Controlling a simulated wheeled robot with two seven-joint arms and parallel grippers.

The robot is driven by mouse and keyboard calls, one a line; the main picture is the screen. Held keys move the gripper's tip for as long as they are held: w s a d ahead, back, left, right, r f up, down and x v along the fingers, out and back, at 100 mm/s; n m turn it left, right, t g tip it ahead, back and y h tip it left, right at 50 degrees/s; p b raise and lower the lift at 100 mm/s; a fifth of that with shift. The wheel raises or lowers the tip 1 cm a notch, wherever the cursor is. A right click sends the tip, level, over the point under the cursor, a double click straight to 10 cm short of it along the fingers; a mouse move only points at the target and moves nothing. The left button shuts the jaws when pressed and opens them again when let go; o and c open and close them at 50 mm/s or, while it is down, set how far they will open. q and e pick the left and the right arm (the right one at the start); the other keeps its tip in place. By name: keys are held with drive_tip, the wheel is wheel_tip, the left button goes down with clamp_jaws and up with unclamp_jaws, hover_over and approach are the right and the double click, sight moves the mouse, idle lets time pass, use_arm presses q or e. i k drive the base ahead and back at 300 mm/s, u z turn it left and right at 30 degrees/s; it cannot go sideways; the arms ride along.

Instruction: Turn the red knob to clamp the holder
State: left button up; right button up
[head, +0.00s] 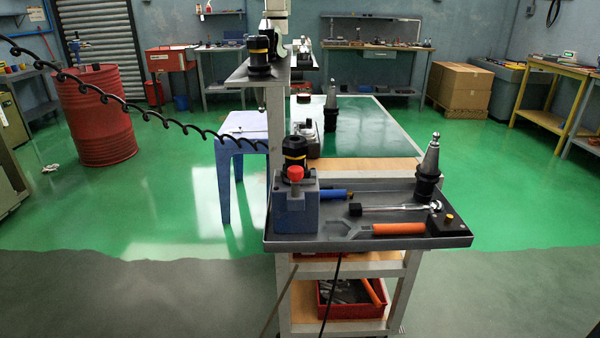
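The red knob (295,173) sits at the upper front of a blue-grey clamp block (296,213), at the left end of the cart's dark tray. A black holder (294,146) with a yellow ring stands upright in the block, just behind the knob. Whether it is clamped cannot be told. A second holder (427,172), black with a steel taper, stands upright at the right of the tray. Neither of my grippers is in view.
The tray (330,243) also holds an orange-handled wrench (395,229), a ratchet (390,208), a blue-handled tool (335,193) and a black button box (447,224). A post with a shelf (240,78) rises behind the block. A coiled black cable (140,108) hangs at left.

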sight(295, 172)
drive_tip(key=z, duration=1.9)
drive_tip(key=i, duration=0.65)
drive_tip(key=u, duration=2.5)
